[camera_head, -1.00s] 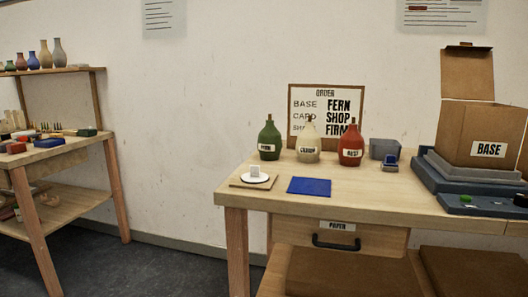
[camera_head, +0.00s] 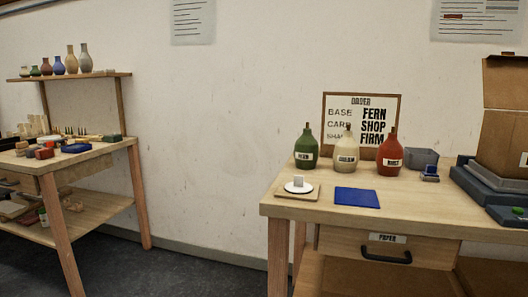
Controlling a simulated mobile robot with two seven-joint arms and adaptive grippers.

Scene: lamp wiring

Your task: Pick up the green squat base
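On the wall shelf above the left workbench stands a row of small vase-shaped bases. A small, low green base (camera_head: 35,71) is near the left end of the row. It is small in view, so its exact shape is hard to tell. A taller green bottle-shaped base (camera_head: 306,150) with a white label stands on the right table, left of a cream one (camera_head: 346,148) and a red one (camera_head: 388,155). Neither of my grippers is in view.
The left workbench (camera_head: 95,153) is crowded with small coloured parts. The shelf (camera_head: 105,75) is above it. The right table (camera_head: 300,208) carries a blue mat (camera_head: 358,197), an order board (camera_head: 362,105) and a cardboard box (camera_head: 503,135). Floor (camera_head: 185,275) is clear between the benches.

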